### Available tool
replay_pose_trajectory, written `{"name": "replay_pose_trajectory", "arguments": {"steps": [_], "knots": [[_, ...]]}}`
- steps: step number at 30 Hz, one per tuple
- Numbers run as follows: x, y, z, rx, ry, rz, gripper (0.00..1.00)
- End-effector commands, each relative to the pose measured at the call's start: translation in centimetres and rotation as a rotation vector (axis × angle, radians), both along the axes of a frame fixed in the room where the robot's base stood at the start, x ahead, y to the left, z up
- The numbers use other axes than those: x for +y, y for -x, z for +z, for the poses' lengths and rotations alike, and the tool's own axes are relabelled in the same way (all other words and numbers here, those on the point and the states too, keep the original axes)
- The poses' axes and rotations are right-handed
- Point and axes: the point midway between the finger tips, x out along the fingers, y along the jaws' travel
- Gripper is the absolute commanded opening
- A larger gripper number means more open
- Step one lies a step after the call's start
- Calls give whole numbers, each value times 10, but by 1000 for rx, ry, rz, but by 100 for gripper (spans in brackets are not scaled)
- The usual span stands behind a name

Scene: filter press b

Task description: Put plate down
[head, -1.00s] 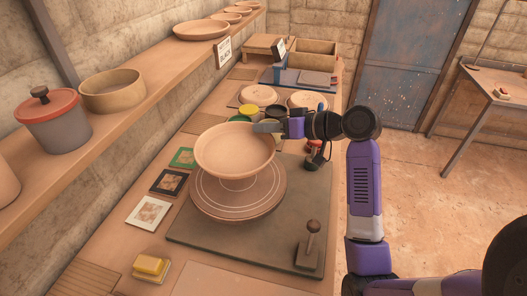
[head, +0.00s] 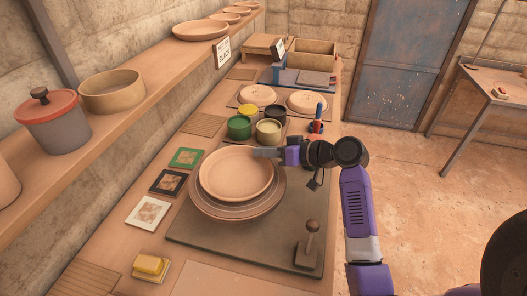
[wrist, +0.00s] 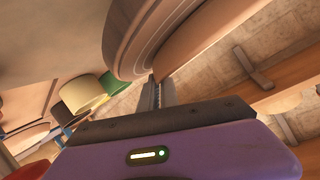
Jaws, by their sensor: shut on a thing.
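The plate (head: 235,172) is a shallow, pale clay dish, level and right side up over the round wheel head (head: 280,194), whose rim shows around it. My gripper (head: 264,153) is shut on the plate's far right rim. In the wrist view the shut fingers (wrist: 157,92) meet the edge of the plate (wrist: 200,42), with the ringed wheel head (wrist: 128,35) close beside it. The plate's underside is hidden, and I cannot tell whether it touches the wheel head.
Several glaze cups (head: 240,127) stand just behind the wheel. Three sample tiles (head: 168,182) lie to its left. A lever (head: 311,240) rises from the base slab (head: 220,244) at front right. A shelf (head: 110,140) with pots runs along the left wall.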

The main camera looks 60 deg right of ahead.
Motion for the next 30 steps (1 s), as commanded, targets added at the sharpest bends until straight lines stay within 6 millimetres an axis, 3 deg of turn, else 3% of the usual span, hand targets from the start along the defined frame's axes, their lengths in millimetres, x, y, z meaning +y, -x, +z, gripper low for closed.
{"name": "replay_pose_trajectory", "arguments": {"steps": [1, 3, 5, 17, 30], "knots": [[0, 0, -1, -2, 0, 0, 0], [0, 0, -1, 0, 0, 0, 19], [0, 0, -1, 0, 0, 0, 27], [-1, 4, 2, -1, 0, -1, 27], [-10, 79, 30, -1, 1, -3, 27]]}}
